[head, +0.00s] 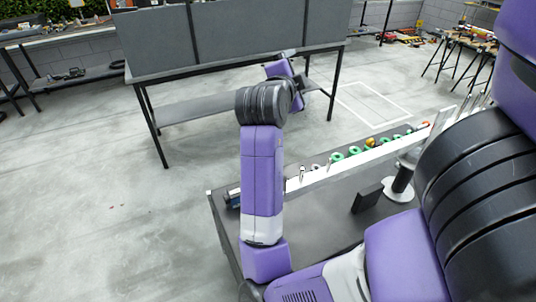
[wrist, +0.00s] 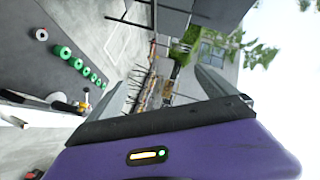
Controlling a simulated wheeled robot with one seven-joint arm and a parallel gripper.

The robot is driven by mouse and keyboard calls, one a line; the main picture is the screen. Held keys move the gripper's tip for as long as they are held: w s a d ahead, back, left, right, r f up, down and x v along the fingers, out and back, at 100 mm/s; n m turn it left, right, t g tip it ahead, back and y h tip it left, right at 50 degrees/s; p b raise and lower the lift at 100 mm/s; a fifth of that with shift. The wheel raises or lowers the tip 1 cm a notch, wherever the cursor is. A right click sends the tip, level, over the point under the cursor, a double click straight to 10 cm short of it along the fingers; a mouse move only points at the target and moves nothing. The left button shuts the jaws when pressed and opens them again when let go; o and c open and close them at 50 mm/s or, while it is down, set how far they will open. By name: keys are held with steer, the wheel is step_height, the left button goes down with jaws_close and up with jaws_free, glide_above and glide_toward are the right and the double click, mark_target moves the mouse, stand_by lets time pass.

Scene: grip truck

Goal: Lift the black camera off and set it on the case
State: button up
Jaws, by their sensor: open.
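My gripper shows in the wrist view (wrist: 160,80) with its two grey fingers apart and nothing between them. In the head view my arm reaches forward over the near cart, and its far end is beside the dark grey table; the fingers cannot be made out there. I cannot identify the black camera for sure. A small black block (head: 367,197) stands on the near cart, beside a black cylinder (head: 402,180) on a white base. Large dark grey boxes (head: 155,42) on the far table may be cases; I cannot tell.
The near cart's dark top (head: 335,215) has a pale rail with green rolls (head: 353,152) along its far edge. The green rolls also show in the wrist view (wrist: 63,52). A wall bench (head: 65,75) stands at the left. The concrete floor (head: 90,190) at left is clear.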

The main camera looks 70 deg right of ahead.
steer(key=s+a+f+m+g+y, duration=0.1)
steer(key=s+a+f+m+y, duration=0.2)
steer(key=a+f+m+y, duration=0.45)
steer(key=w+a+f+m+y, duration=0.1)
steer(key=a+m+y, duration=0.1)
steer(key=a, duration=0.1)
steer(key=w+a+f+m+t+y, duration=0.1)
steer(key=w+a+f+m+y, duration=0.1)
steer(key=a+y, duration=0.1)
steer(key=w+a+f+m+t+y+p, duration=0.1)
steer(key=w+a+m+y, duration=0.1)
steer(key=a+m+y, duration=0.1)
steer(key=shift+a+f, duration=0.15)
steer(key=shift+a, duration=0.7)
steer(key=shift+a+f, duration=0.15)
steer(key=shift+a, duration=0.05)
steer(key=shift+f+p, duration=0.6)
steer(key=shift+f, duration=3.1)
